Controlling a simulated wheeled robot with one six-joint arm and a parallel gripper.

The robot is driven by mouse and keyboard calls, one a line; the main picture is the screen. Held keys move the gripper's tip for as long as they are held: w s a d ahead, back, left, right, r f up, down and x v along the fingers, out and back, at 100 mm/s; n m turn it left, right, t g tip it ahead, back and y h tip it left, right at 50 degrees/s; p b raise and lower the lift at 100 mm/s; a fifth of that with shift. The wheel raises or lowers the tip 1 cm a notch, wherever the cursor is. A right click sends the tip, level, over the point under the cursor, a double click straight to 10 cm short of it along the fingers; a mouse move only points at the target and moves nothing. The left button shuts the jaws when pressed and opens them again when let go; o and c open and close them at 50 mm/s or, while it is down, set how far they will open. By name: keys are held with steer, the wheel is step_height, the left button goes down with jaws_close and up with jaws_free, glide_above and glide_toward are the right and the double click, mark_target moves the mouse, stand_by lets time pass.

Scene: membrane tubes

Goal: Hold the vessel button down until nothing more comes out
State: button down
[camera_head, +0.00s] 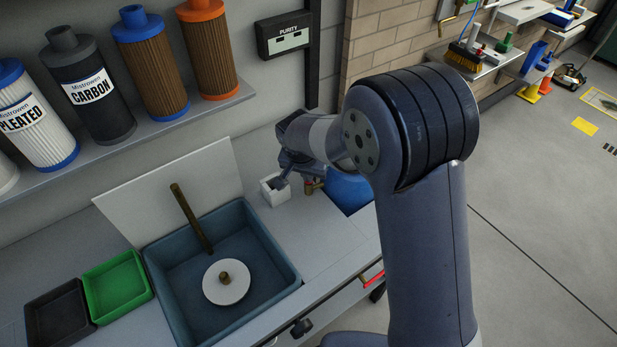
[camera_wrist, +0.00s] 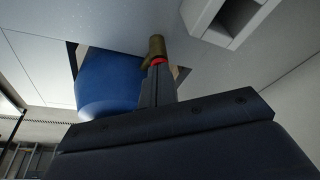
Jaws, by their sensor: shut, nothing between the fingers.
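The blue vessel (camera_head: 349,188) sits in an opening in the worktop, partly hidden behind my arm. It also shows in the wrist view (camera_wrist: 105,88). A brass fitting (camera_wrist: 156,47) stands beside it, with a red button (camera_wrist: 157,61) on it. The fitting shows small in the head view (camera_head: 312,186). My gripper (camera_wrist: 157,70) is shut and empty. Its fingertips are right at the red button in the wrist view and cover part of it. Whether the button is pressed in cannot be told. No flow is visible.
A small white open-topped block (camera_head: 274,190) stands close by my gripper. A blue-grey basin (camera_head: 262,232) holds a white disc (camera_head: 226,282), with a brass spout (camera_head: 191,217) over it. Green (camera_head: 116,286) and black (camera_head: 59,312) trays lie left. Filters stand on a shelf (camera_head: 150,128) above.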

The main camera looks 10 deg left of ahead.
steer(key=p+v, duration=0.2)
steer(key=v, duration=0.4)
steer(key=shift+r+p, duration=0.2)
steer(key=shift+p, duration=0.15)
steer(key=shift+f, duration=0.15)
stand_by(0.3)
